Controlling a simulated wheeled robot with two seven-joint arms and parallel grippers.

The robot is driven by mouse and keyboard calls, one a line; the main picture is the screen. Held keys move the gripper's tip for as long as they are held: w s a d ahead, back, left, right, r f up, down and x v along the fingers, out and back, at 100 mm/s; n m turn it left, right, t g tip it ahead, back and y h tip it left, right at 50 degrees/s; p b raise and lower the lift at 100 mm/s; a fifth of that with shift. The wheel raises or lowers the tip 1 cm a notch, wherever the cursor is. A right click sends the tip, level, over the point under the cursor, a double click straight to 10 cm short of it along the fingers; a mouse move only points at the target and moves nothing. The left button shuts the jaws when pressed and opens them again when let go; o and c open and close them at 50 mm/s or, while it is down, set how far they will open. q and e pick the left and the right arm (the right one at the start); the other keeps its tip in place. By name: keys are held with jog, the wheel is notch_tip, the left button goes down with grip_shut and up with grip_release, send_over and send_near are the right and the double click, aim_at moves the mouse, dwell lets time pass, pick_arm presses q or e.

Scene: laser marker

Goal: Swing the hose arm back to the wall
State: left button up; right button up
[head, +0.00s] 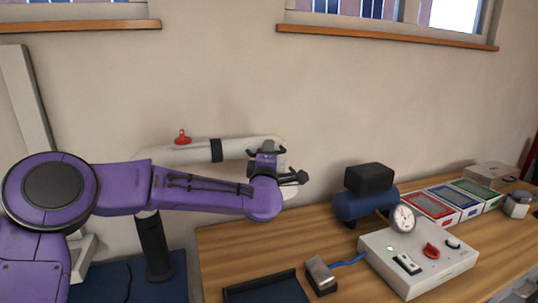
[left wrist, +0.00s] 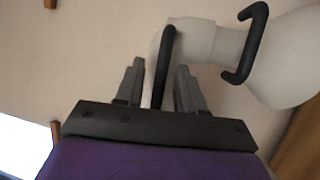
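The hose arm (head: 188,154) is a pale tube with a black band and a red knob (head: 182,137), carried on a black post (head: 154,245). It runs along in front of the wall towards the bench. Its pale end also fills the upper right of the left wrist view (left wrist: 188,42), with a black handle (left wrist: 164,65) on it. My left gripper (head: 270,152) is at this end. In the left wrist view, its two fingers (left wrist: 157,85) stand apart, with one bar of the handle between them and gaps visible. My right gripper is not in view.
A wooden bench (head: 235,255) stands below and right of the hose arm. It carries a blue compressor (head: 357,205), a white control box (head: 415,260) with a gauge, coloured trays (head: 430,207) and a dark tray (head: 265,290). The wall behind is bare below the window sills.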

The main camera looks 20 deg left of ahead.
pick_arm(q)
jog(key=b+v, duration=0.3)
jog(key=v, duration=0.7)
jog(key=shift+s+b, duration=0.25)
jog(key=shift+b, duration=0.15)
jog(key=shift+d+f, duration=0.1)
jog(key=shift+d, duration=0.05)
